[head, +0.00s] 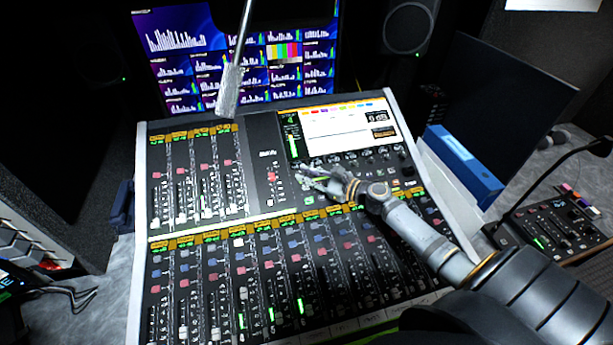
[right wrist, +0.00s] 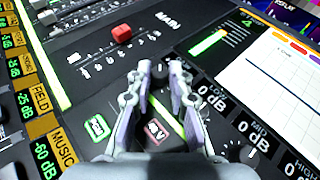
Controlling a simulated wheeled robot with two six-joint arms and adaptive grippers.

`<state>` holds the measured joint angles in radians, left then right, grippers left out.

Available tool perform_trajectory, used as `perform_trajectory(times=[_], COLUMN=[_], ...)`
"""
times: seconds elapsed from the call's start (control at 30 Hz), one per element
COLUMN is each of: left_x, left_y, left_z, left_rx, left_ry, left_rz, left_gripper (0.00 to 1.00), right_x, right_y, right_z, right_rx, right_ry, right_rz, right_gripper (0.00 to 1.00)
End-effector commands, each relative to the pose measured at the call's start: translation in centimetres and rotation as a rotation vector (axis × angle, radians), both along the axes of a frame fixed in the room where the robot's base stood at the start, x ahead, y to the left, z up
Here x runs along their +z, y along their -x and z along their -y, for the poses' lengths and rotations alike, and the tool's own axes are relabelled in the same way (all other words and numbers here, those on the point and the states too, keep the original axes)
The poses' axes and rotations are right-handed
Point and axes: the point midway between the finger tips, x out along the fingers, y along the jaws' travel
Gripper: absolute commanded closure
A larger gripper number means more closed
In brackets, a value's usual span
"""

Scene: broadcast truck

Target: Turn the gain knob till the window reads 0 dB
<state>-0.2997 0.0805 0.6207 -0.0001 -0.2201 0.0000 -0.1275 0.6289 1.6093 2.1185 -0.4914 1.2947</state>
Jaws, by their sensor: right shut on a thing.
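The mixing console (head: 263,238) carries a lit screen (head: 340,125) with a row of small knobs below it. A window at the screen's upper right (head: 377,117) appears to read 0 dB, in small print. My right gripper (head: 303,170) is at the left end of the knob row. In the right wrist view its fingers (right wrist: 160,76) are shut on a small dark knob (right wrist: 160,71), mostly hidden between the fingertips. Labels beside it read 0 dB (right wrist: 212,97) and 0 dB MID (right wrist: 256,137). My left gripper is not in view.
A red fader cap (right wrist: 121,34) stands on the MAIN strip beside the gripper. Several faders fill the panel's left and front. A grey pole (head: 232,85) reaches down over the console's back edge. A blue binder (head: 463,165) and a small control panel (head: 560,220) are at the right.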

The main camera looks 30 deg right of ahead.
Motion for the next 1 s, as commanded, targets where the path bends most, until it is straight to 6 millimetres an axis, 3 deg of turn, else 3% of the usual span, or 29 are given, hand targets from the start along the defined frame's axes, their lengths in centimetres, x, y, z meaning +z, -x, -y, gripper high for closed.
perform_trajectory(times=[0.4, 0.97, 1.0], left_x=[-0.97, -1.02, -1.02], left_y=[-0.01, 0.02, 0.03], left_z=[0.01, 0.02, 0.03], left_rx=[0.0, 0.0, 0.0], left_ry=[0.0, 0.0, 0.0], left_rz=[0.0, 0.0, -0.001], left_gripper=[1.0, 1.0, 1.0], right_x=[0.16, 0.26, 0.26], right_y=[-0.25, -0.24, -0.25], right_z=[0.26, 0.28, 0.28], right_rx=[0.162, 0.183, 0.183], right_ry=[0.067, 0.075, 0.075], right_rz=[-0.015, -0.017, -0.017], right_gripper=[1.0, 1.0, 0.76])
